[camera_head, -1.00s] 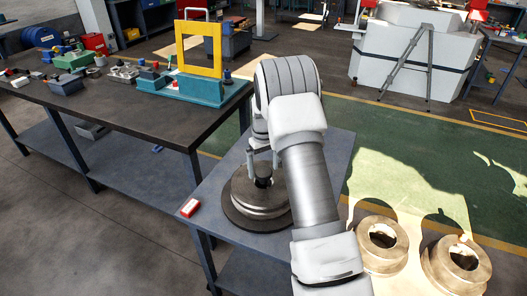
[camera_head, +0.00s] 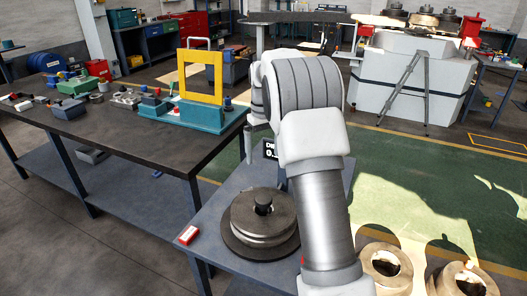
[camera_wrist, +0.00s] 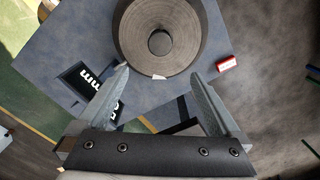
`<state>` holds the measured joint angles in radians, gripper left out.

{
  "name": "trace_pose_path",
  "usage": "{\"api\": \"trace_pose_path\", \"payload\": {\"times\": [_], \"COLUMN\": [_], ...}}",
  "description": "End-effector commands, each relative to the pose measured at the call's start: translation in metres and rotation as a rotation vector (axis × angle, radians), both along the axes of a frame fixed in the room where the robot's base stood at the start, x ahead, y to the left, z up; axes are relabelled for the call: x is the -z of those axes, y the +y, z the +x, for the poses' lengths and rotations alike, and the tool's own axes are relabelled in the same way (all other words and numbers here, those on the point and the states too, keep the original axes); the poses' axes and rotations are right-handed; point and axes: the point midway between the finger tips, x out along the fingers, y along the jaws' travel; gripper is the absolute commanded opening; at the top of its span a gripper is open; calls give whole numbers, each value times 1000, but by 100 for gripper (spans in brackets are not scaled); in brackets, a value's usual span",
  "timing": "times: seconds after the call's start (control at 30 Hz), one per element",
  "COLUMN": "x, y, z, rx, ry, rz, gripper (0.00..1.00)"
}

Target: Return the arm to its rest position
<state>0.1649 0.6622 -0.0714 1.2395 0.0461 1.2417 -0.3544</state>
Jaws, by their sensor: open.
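My gripper (camera_wrist: 157,103) is open and empty in the wrist view, its two grey fingers spread apart above the small blue-grey table (camera_head: 236,190). In the head view my arm rises over that table and its bulky wrist hides most of the gripper. A round stack of metal rolls or discs (camera_head: 262,222) with a dark central post sits on the table, below and apart from the gripper. The same stack shows at the top of the wrist view (camera_wrist: 160,20).
A red and white block (camera_head: 188,235) lies at the table's left edge. A dark display (camera_head: 270,150) stands behind the stack. A long workbench (camera_head: 110,125) with a yellow frame (camera_head: 200,72) is at left. Two metal rings (camera_head: 386,266) are at lower right. Green floor (camera_head: 400,165) is open behind.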

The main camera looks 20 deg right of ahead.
Motion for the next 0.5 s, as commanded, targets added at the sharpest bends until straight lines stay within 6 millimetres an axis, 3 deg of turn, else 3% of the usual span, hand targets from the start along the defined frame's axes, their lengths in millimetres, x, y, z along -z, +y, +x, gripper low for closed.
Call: {"api": "trace_pose_path", "payload": {"times": [0.5], "x": [-8], "y": [3], "z": [-4], "rx": [2], "ry": [-10], "rz": [-1], "gripper": [100]}}
